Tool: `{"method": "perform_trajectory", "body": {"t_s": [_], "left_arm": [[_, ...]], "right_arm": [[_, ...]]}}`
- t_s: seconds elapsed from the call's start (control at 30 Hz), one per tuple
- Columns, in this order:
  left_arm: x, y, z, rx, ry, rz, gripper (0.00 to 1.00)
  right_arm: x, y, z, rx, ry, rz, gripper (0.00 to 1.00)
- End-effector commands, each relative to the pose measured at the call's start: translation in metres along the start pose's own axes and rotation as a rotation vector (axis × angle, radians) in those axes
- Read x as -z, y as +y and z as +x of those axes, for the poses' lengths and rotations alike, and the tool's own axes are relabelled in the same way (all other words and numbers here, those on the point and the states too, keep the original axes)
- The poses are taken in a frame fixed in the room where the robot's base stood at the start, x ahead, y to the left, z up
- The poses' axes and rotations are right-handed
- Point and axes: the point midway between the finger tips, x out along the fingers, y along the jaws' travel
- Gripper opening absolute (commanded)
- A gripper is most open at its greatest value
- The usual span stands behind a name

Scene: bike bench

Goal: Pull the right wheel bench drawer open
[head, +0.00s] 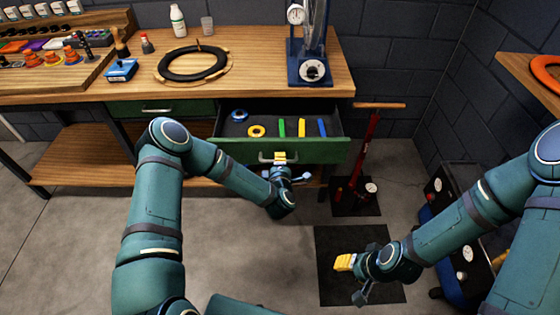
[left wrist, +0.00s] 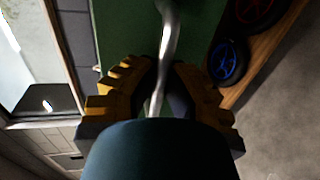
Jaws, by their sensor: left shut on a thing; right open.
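The right bench drawer (head: 240,151) has a green front and stands pulled out from under the wooden bench. Inside it lie a blue ring, a yellow ring and several coloured bars. My left gripper (head: 281,158) is shut on the drawer's metal handle (head: 264,157). In the left wrist view the yellow-padded fingers of the left gripper (left wrist: 165,90) close around the bright handle (left wrist: 168,40) in front of the green drawer front (left wrist: 125,40). My right gripper (head: 347,266) is open and empty, above a dark floor mat at the lower right.
A second green drawer (head: 160,108) to the left is closed. A black tyre on a wooden ring (head: 192,64) and a blue gauge stand (head: 311,70) are on the bench. A red floor pump (head: 366,150) stands right of the open drawer. A dark cart (head: 463,225) is at right.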

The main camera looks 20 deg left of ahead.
Motion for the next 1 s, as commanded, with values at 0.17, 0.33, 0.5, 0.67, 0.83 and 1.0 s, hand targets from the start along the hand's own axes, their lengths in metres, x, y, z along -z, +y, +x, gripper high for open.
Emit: {"method": "perform_trajectory", "body": {"t_s": [0.17, 0.33, 0.5, 0.67, 0.83, 1.0], "left_arm": [[0.000, 0.000, 0.000, 0.000, 0.001, 0.000, 0.00], [0.000, 0.000, 0.000, 0.000, 0.001, 0.000, 0.41], [0.000, 0.000, 0.000, 0.000, 0.001, 0.000, 0.41], [0.000, 0.000, -0.006, 0.000, 0.000, 0.000, 0.41], [0.000, 0.000, -0.031, 0.002, -0.002, 0.000, 0.41], [-0.001, -0.001, -0.068, 0.004, -0.003, 0.000, 0.41]], "right_arm": [[0.000, 0.000, 0.000, 0.000, 0.000, 0.000, 0.47], [0.000, 0.000, 0.000, 0.000, 0.000, 0.000, 0.47], [0.000, 0.000, 0.000, 0.000, 0.000, 0.000, 0.47], [0.000, 0.000, 0.000, 0.000, 0.000, 0.000, 0.47], [0.000, 0.000, 0.000, 0.000, 0.000, 0.000, 0.47], [0.000, 0.000, 0.000, 0.000, 0.000, 0.000, 0.47]]}}
